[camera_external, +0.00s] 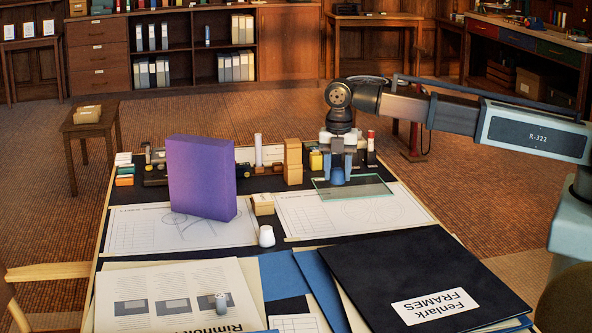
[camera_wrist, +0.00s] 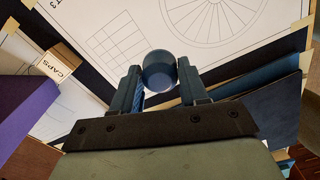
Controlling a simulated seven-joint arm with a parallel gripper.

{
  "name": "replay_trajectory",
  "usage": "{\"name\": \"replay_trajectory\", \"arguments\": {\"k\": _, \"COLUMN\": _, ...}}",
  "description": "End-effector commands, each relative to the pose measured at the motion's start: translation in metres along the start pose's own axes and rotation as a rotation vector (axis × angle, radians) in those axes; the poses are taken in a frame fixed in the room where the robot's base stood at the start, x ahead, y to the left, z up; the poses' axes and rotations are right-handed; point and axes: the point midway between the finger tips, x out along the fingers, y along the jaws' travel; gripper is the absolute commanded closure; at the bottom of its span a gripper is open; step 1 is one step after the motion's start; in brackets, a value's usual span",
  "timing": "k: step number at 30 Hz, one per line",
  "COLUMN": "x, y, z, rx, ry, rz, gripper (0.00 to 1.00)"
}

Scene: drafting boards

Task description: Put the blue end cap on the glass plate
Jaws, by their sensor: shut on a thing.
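The blue end cap (camera_external: 337,178) is between the two fingers of my gripper (camera_external: 338,172), which is shut on it. The cap also shows in the wrist view (camera_wrist: 159,74), round and hollow-looking, between the fingertips (camera_wrist: 160,82). The glass plate (camera_external: 370,188) is a clear, green-edged sheet over the right drawing. The cap is over the plate's left part in the external view. I cannot tell whether it touches the glass. The plate's outline is not clear in the wrist view.
A tall purple block (camera_external: 200,178) stands left of the plate. A small box marked CAPS (camera_wrist: 58,62) shows in both views. A black Fenlark folder (camera_external: 420,270) lies front right. Desk items line the back.

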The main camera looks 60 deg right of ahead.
Motion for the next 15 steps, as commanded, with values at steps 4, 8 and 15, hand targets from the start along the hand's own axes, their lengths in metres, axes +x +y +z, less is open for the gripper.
{"name": "replay_trajectory", "arguments": {"k": 4, "x": -0.002, "y": -0.004, "z": 0.036, "rx": 0.051, "ry": 0.000, "rz": 0.001, "gripper": 0.87}}
{"name": "replay_trajectory", "arguments": {"k": 8, "x": -0.003, "y": -0.010, "z": 0.078, "rx": 0.112, "ry": -0.001, "rz": 0.002, "gripper": 0.87}}
{"name": "replay_trajectory", "arguments": {"k": 15, "x": -0.006, "y": -0.024, "z": 0.151, "rx": 0.217, "ry": -0.001, "rz": 0.006, "gripper": 0.94}}
